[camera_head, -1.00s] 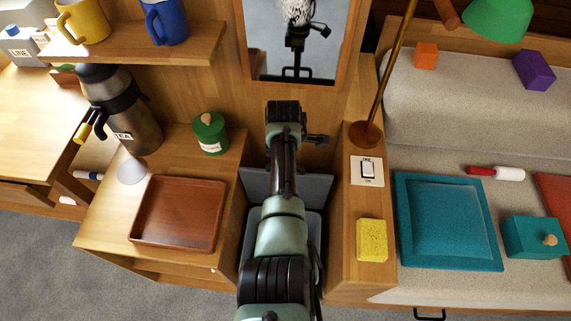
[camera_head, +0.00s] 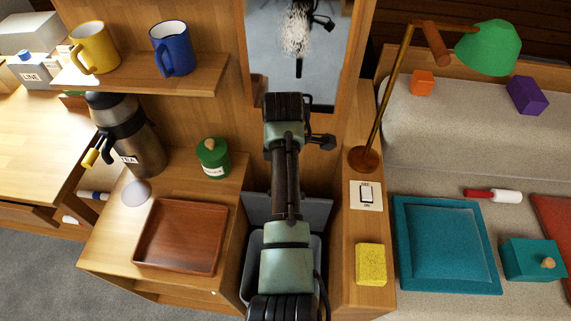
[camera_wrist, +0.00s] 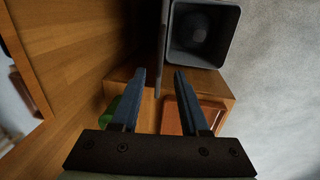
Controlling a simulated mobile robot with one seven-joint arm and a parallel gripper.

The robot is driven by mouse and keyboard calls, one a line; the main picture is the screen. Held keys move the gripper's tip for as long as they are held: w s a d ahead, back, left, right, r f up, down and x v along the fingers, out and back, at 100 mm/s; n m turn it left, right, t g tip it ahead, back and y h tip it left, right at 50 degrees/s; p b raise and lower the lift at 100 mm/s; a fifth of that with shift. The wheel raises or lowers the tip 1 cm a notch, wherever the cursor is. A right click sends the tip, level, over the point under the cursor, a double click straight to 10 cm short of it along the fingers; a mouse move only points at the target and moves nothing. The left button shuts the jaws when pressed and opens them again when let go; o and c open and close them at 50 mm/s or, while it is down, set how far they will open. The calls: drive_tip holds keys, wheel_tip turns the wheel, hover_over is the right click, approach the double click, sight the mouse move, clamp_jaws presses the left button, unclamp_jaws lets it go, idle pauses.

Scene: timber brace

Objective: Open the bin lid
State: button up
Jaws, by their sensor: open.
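The grey bin (camera_head: 252,272) stands in the gap between the wooden cabinet and the ledge, partly hidden by my arm. Its lid (camera_head: 318,212) is a grey panel standing raised at the back of the bin. In the wrist view the bin (camera_wrist: 228,50) is uncovered and its inside shows. The lid (camera_wrist: 161,40) is seen there nearly edge-on as a thin upright strip. My gripper (camera_wrist: 159,74) is open, and the strip lines up between its fingers; I cannot tell whether they touch it. In the head view my arm hides the fingers.
A brown tray (camera_head: 181,236), a green tin (camera_head: 212,160) and a tea flask (camera_head: 140,140) stand on the cabinet left of the bin. On the ledge to the right are a switch (camera_head: 366,195), a yellow sponge (camera_head: 371,265) and a lamp base (camera_head: 364,159). A mirror (camera_head: 270,50) hangs behind.

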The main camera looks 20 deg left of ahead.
wheel_tip(320, 180, up, 2)
drive_tip(key=shift+s+d+r, duration=0.1)
drive_tip(key=shift+s, duration=0.05)
idle(0.5)
